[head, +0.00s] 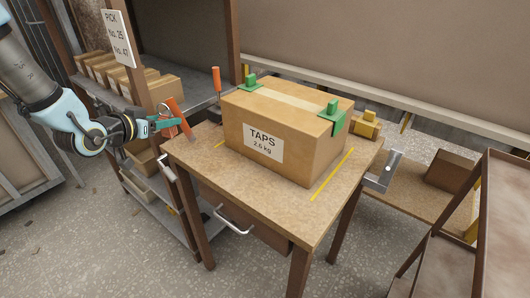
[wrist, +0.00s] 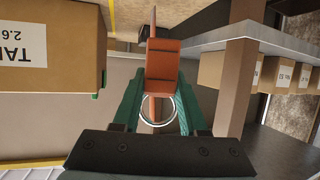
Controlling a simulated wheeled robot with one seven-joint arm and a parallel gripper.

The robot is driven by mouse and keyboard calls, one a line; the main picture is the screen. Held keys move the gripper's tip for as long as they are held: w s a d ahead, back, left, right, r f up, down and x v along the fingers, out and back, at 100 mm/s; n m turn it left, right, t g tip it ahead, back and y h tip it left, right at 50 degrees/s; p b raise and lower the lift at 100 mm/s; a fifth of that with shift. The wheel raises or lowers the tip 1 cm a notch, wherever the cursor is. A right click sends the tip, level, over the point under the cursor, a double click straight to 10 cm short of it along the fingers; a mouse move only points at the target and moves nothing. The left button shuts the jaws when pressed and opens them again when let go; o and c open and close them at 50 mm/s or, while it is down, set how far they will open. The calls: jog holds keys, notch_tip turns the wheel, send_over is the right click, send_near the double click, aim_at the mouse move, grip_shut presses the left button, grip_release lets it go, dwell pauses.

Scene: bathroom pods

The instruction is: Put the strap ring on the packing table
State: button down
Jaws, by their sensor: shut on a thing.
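The strap ring shows as an orange strap-like piece (wrist: 162,62) between my gripper's green fingers in the wrist view, with a thin pale ring (wrist: 142,113) near its lower part. How the two join is unclear. In the head view the orange piece (head: 180,117) is tilted beside the left back corner of the packing table. My gripper (head: 172,122) is shut on it; the fingertips also show in the wrist view (wrist: 161,80). The packing table (head: 280,207) has a brown speckled top. Whether the orange piece touches the table is hard to tell.
A taped TAPS carton (head: 325,150) with green corner pieces fills much of the tabletop. Yellow lines mark the top (head: 332,174). An orange-handled tool (head: 216,79) stands behind the table. Shelves with small boxes (head: 160,90) stand at the left. The table's front left is clear.

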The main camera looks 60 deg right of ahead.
jog(key=s+d+r+m+g, duration=0.3)
jog(key=s+d+g, duration=0.15)
jog(key=s, duration=0.45)
jog(key=shift+t+h, duration=0.3)
jog(key=shift+t, duration=0.05)
jog(key=f, duration=0.6)
jog(key=f+p, duration=0.1)
jog(key=f, duration=0.3)
jog(key=shift+d, duration=0.35)
jog(key=shift+f, duration=0.15)
jog(key=shift+c, duration=2.2)
grip_release()
jog(key=shift+r, duration=0.25)
jog(key=b+v, duration=0.2)
jog(key=v, duration=1)
jog(key=shift+w+f, duration=0.1)
jog(key=shift+w, duration=0.05)
